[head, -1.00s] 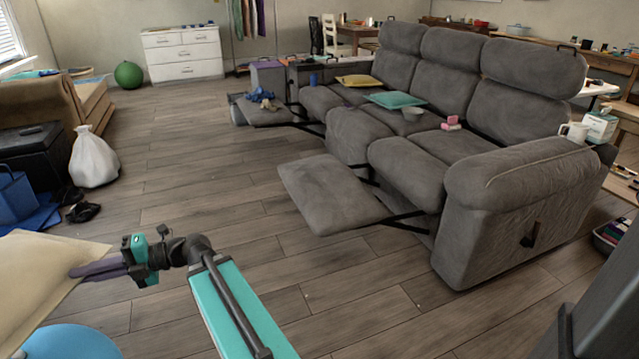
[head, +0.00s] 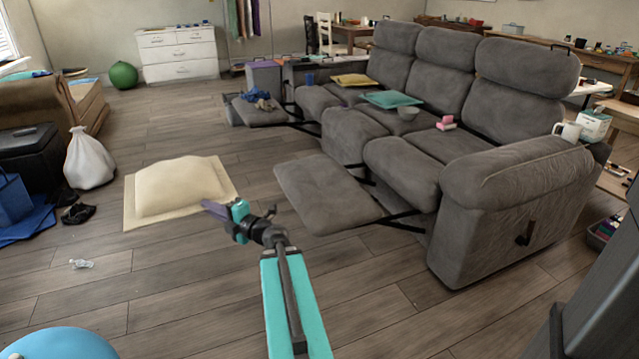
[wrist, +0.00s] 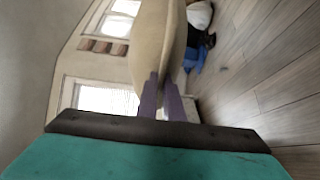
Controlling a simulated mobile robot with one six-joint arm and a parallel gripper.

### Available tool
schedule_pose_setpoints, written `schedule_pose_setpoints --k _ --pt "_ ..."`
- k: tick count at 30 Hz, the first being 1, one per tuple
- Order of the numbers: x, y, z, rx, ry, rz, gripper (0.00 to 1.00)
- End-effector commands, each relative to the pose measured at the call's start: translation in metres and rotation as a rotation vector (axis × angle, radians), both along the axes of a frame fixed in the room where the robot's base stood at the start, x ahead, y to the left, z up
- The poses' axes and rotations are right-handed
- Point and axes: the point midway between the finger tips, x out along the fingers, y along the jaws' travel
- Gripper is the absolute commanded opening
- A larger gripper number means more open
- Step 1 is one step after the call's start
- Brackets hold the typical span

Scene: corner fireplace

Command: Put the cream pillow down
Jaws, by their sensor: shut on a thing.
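The cream pillow (head: 178,188) shows in the head view left of the middle, flat side roughly level, with grey floorboards around it in the picture. My gripper (head: 208,206) is at its right near edge, with its purple fingers shut on it. In the wrist view the pillow (wrist: 158,40) stretches away edge-on from the closed fingers (wrist: 158,85). That view is turned on its side, and the pillow appears held off the floor. Its exact height cannot be told.
A grey reclining sofa (head: 500,190) with an extended footrest (head: 325,190) stands to the right. A white bag (head: 90,158), a blue bag (head: 14,198) and black shoes (head: 78,213) lie left. A clear crumpled item (head: 81,264) and a blue ball (head: 60,345) are nearer. Open floor (head: 180,285) lies between.

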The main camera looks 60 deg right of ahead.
Motion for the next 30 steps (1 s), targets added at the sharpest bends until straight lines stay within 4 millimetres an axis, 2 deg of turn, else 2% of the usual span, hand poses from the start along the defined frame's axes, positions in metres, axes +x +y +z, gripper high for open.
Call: schedule_pose_setpoints --k 1,6,11,18,24,30 --pt "-0.01 -0.02 -0.004 0.002 0.0 -0.051 0.0" --pt "-0.044 -0.082 -0.022 0.003 0.0 -0.221 0.0" --pt "-0.081 -0.136 -0.041 0.003 0.001 -0.373 0.0" --pt "-0.146 -0.206 -0.074 0.002 0.001 -0.59 0.0" --pt "-0.203 -0.251 -0.102 0.001 0.0 -0.747 0.0" --pt "-0.241 -0.274 -0.121 0.0 -0.001 -0.843 0.0"
